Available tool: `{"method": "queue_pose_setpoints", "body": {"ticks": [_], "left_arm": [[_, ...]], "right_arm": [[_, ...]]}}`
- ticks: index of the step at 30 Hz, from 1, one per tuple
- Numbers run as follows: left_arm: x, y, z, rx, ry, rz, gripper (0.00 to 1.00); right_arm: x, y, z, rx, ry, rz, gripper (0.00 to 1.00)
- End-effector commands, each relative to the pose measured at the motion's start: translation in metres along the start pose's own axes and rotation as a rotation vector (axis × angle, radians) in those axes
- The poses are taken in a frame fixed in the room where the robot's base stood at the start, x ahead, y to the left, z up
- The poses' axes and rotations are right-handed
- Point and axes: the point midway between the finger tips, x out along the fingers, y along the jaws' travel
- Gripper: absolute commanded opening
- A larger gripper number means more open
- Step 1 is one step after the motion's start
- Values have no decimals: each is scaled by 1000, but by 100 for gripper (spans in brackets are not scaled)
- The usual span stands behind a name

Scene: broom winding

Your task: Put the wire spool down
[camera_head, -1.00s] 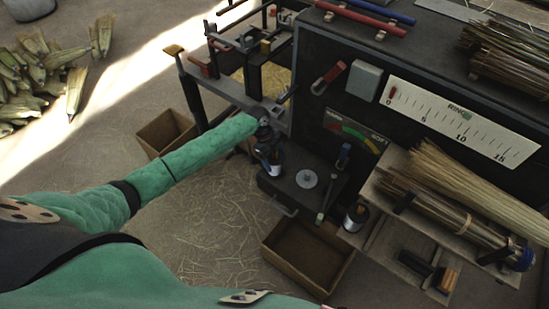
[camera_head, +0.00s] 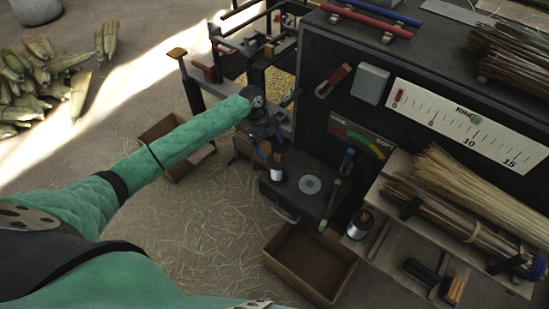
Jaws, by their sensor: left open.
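A wire spool (camera_head: 276,173) with a pale lower part stands upright on the dark metal block (camera_head: 275,195) in front of the machine. My left gripper (camera_head: 269,141) is open just behind and above that spool. Whether a fingertip touches the spool is too small to tell. A second wire spool (camera_head: 358,228) stands on the wooden shelf to the right. My right gripper is not in view.
A grey disc (camera_head: 309,184) lies on the dark block. An empty wooden tray (camera_head: 270,262) sits on the floor below it. A lever (camera_head: 335,200) stands right of the disc. Straw bundles (camera_head: 470,215) lie on the right shelf. A wooden box (camera_head: 152,134) stands at left.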

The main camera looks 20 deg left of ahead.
Motion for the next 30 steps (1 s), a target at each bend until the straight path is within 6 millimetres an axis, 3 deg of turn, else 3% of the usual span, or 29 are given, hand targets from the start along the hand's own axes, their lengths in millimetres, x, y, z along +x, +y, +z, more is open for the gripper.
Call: {"method": "queue_pose_setpoints", "body": {"ticks": [9,30], "left_arm": [[-34,0,0,0,0,0,85],[-36,0,0,0,0,1,85]], "right_arm": [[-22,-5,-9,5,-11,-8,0],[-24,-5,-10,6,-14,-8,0]]}}
